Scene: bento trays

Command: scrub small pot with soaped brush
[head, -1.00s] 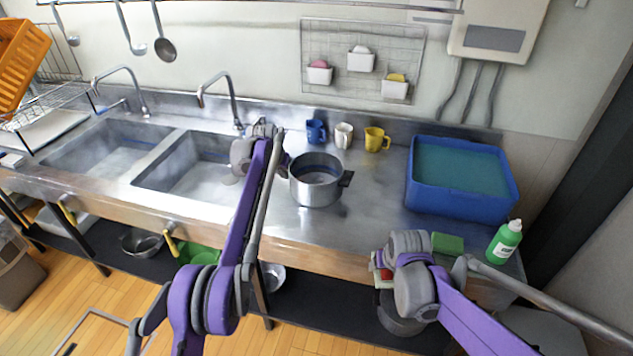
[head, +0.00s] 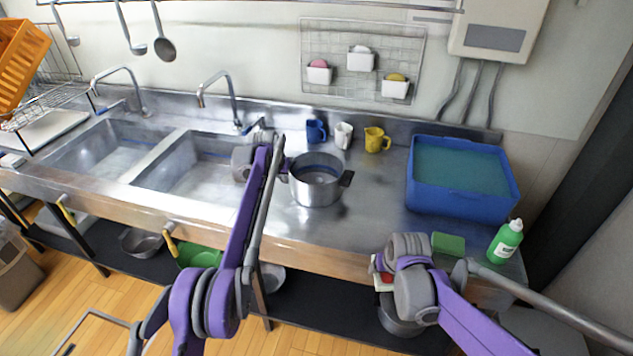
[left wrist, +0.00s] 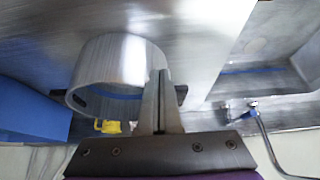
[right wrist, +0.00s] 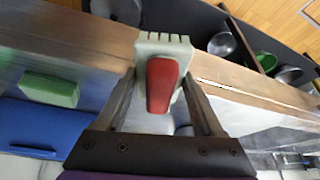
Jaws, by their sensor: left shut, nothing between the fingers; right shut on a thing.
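The small metal pot (head: 316,190) stands upright on the steel counter, right of the sinks, with a dark handle on its right side. It also shows in the left wrist view (left wrist: 110,70). My left gripper (left wrist: 162,75) is shut and empty, with its fingers right beside the pot's wall near a dark handle; I cannot tell if they touch it. My right gripper (right wrist: 160,90) is shut on the brush (right wrist: 162,85), which has a red part and a white toothed end. It holds the brush at the counter's front edge, away from the pot. In the head view the brush is mostly hidden by my wrist.
A green sponge (head: 448,244) and a green soap bottle (head: 506,242) are at the counter's right end. A blue water tub (head: 462,202) stands behind them. Blue (head: 316,131), white (head: 343,135) and yellow (head: 376,139) mugs are behind the pot. Counter between pot and tub is clear.

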